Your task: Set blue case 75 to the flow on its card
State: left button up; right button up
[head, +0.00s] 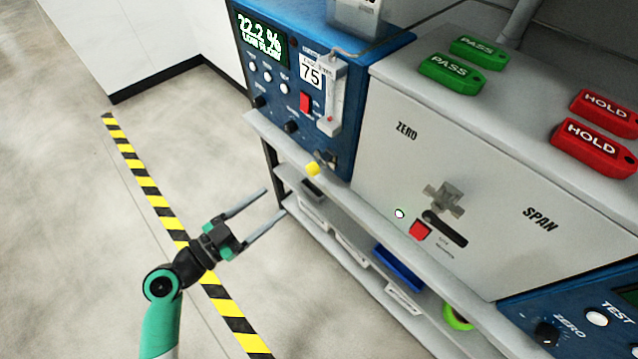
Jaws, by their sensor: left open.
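The blue case 75 (345,75) stands on the bench at the upper middle. Its display (262,38) reads about 22.2 %, with a smaller line below that I cannot read surely. A card (311,72) marked 75 is on its front; its smaller print is unreadable. A flow tube (332,95) is mounted at the right of the front, with a red switch (305,103) beside it. Dark knobs (291,126) sit low on the front. My left gripper (274,208) is open and empty, below and left of the case, apart from it. My right gripper does not show.
A grey panel (400,165) marked ZERO and SPAN, with a valve handle (444,197), stands right of the case. Green PASS tags (450,74) and red HOLD tags (598,147) lie on top. Floor left is clear.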

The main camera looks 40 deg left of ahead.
aim_at(309, 172)
pick_arm(q)
jog(key=w, duration=1.1)
jog(key=shift+w+d+r, duration=0.1)
jog(key=shift+w, duration=0.3)
grip_shut()
